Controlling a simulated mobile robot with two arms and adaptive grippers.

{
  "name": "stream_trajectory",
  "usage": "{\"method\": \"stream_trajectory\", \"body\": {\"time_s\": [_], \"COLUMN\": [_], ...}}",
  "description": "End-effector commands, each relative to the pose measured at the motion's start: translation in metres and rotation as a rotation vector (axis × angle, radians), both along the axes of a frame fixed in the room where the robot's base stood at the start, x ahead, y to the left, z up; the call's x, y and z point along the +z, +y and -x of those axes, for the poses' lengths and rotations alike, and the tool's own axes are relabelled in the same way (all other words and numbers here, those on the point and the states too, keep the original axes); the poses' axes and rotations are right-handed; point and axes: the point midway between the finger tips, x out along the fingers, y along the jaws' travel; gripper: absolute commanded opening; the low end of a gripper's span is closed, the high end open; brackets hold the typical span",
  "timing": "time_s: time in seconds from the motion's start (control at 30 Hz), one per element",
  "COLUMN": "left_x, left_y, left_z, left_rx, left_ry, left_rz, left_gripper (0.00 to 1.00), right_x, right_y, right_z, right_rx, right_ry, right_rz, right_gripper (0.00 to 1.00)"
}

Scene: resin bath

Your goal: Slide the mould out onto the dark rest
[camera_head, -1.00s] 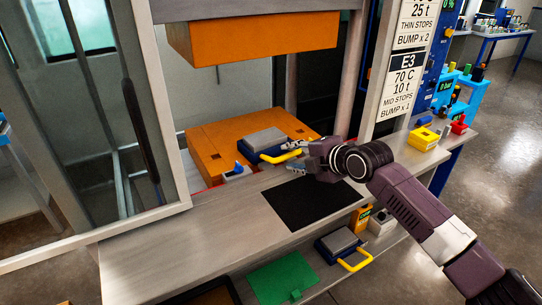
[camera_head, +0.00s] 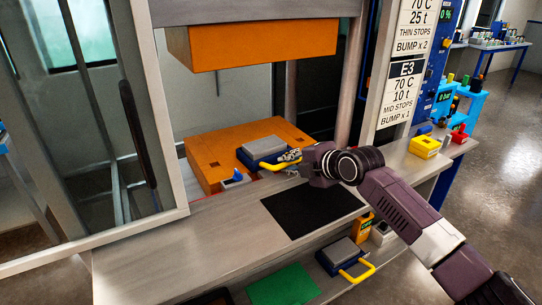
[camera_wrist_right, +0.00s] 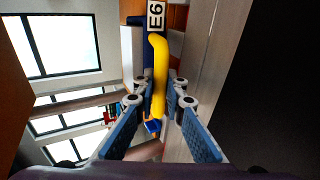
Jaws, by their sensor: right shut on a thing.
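The mould (camera_head: 264,149) is a blue plate with a grey block on top and a yellow handle (camera_head: 268,165). It rests on the orange lower platen (camera_head: 205,160), near its right front part. In the right wrist view its handle (camera_wrist_right: 160,70) runs between the fingers, below a white E6 label (camera_wrist_right: 156,15). My right gripper (camera_head: 289,158) is shut on the handle; its fingers partly hide the handle's end. The dark rest (camera_head: 312,208) lies empty on the grey bench in front of the press. My left gripper is not in view.
The orange upper platen (camera_head: 260,42) hangs well above the mould. A small white-and-blue item (camera_head: 236,179) stands at the platen's front edge. Another mould (camera_head: 340,250) and a green mat (camera_head: 283,286) are on the lower shelf. A glass door (camera_head: 90,120) stands at left.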

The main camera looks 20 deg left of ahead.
Motion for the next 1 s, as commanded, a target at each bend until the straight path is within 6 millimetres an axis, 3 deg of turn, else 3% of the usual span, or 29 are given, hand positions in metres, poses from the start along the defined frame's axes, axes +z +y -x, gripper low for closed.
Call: {"method": "stream_trajectory", "body": {"time_s": [0.23,1.0], "left_x": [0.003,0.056], "left_y": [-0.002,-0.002], "left_z": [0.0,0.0], "left_rx": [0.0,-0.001], "left_ry": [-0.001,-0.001], "left_rz": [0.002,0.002], "left_gripper": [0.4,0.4], "right_x": [0.001,0.0], "right_y": [-0.002,-0.05], "right_z": [0.001,0.039], "right_rx": [-0.002,-0.064], "right_ry": [0.0,0.005], "right_rz": [0.001,0.005], "right_gripper": [0.0,0.0]}}
